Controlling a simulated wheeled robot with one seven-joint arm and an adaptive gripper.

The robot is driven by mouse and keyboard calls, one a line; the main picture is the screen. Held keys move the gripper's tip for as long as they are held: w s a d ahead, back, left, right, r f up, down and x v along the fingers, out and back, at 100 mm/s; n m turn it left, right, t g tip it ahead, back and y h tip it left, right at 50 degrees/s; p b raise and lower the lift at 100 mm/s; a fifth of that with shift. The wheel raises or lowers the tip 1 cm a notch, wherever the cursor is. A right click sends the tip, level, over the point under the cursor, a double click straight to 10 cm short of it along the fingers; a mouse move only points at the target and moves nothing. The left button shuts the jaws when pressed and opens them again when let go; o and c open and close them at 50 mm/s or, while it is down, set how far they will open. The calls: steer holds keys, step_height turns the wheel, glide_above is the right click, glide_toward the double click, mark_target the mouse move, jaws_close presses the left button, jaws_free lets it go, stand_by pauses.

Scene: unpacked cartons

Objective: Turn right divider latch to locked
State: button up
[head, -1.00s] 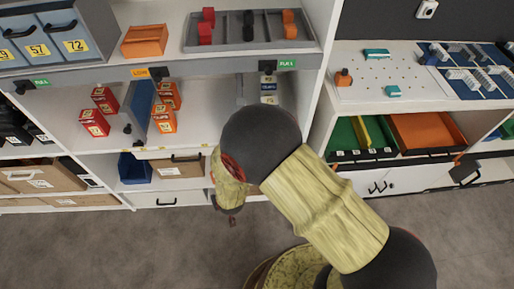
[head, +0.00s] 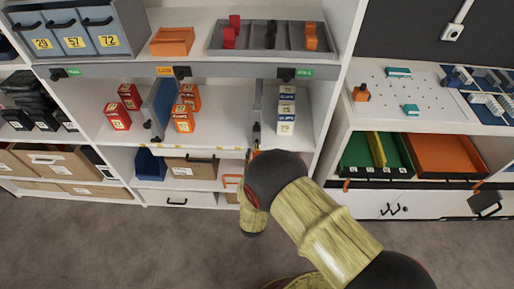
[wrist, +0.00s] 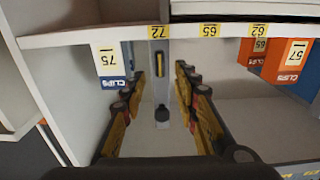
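The right divider (head: 258,103) is a thin grey panel standing in the middle shelf bay, with a dark latch (head: 256,133) at its front lower end. In the wrist view, which looks upside down, the grey divider (wrist: 159,88) runs down the middle and ends at a dark latch knob (wrist: 162,116). My gripper (wrist: 160,84) is open, with one yellow-and-black finger on each side of the divider and latch. I see no clear contact. In the head view my arm covers the gripper, and the latch's exact turn is too small to tell.
Stacked white-and-blue boxes (head: 286,108) stand close right of the right divider. A shelf with number labels (wrist: 230,31) borders the bay.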

mark_target(256, 145)
steer(key=shift+w+d+b, duration=0.1)
steer(key=shift+w+b, duration=0.7)
steer(key=shift+w, duration=1.95)
steer(key=shift+c, duration=1.4)
jaws_close()
